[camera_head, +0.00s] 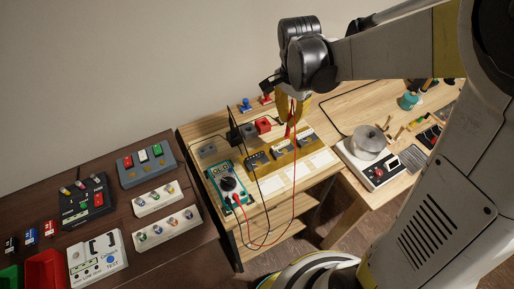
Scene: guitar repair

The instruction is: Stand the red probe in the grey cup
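My gripper (291,112) is high over the light wooden table, with its yellow fingers pointing down. It appears shut on the red probe (289,128), which hangs roughly upright below the fingers. A red lead loops from the probe down past the table's front to the teal multimeter (228,184). At the table's back left stand a small grey holder (207,151), a dark one (235,136), a darker grey one (249,130) and a red one (264,125). I cannot tell surely which grey one is the cup. The probe is apart from all of them.
A black lead arcs near the holders and multimeter. Red and blue pieces (246,105) stand at the back. Right, a metal pot (368,141) sits on a device. The dark table (120,185) at left holds boxes and trays.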

